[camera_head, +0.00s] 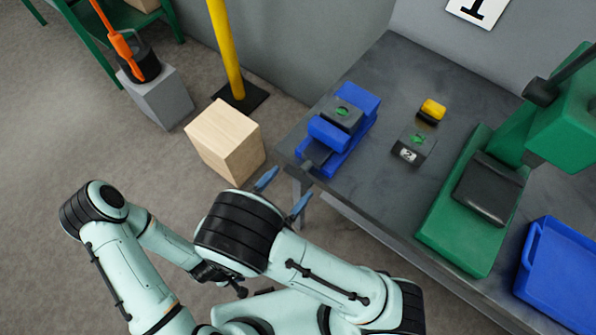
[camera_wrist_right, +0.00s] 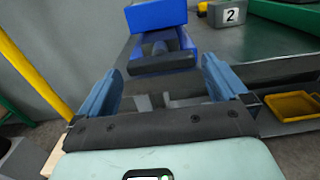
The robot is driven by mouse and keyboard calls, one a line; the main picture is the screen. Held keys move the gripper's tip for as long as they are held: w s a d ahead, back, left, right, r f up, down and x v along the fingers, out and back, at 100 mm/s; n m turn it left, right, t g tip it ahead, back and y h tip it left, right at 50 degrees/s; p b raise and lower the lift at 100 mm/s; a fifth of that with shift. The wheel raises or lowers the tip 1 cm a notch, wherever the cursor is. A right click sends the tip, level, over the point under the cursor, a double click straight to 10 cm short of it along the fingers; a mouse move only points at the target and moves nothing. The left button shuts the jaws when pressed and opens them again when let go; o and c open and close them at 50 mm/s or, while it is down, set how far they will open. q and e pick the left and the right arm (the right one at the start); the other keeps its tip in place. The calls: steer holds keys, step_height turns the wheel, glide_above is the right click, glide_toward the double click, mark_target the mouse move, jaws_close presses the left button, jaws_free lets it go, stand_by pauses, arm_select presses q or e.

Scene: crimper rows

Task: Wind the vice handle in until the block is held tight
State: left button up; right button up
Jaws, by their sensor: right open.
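The blue vice (camera_head: 354,148) sits at the near left corner of the grey bench. A dark grey block (camera_head: 342,113) with a green mark lies between its jaws; I cannot tell whether both jaws touch it. The handle end (camera_head: 308,167) of the vice points toward my right gripper (camera_head: 283,190), and the handle is small and unclear. That gripper is open and empty, just off the bench edge and short of the vice. In the right wrist view the vice (camera_wrist_right: 162,64) is ahead between the two blue fingers.
A second dark block marked 2 (camera_head: 410,150) and a yellow-topped piece (camera_head: 432,110) are right of the vice. A green press (camera_head: 455,235) and blue bin (camera_head: 560,275) stand farther right. A wooden box (camera_head: 225,140) and yellow post (camera_head: 226,45) stand left of the bench.

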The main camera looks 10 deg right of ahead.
mark_target(295, 179)
arm_select(q)
steer(key=shift+w+r+p, duration=0.3)
steer(key=shift+w+r, duration=0.2)
arm_select(e)
steer(key=shift+x, duration=2.15)
steer(key=c, duration=0.8)
arm_select(q)
steer(key=shift+s+f, duration=0.1)
steer(key=shift+f, duration=0.05)
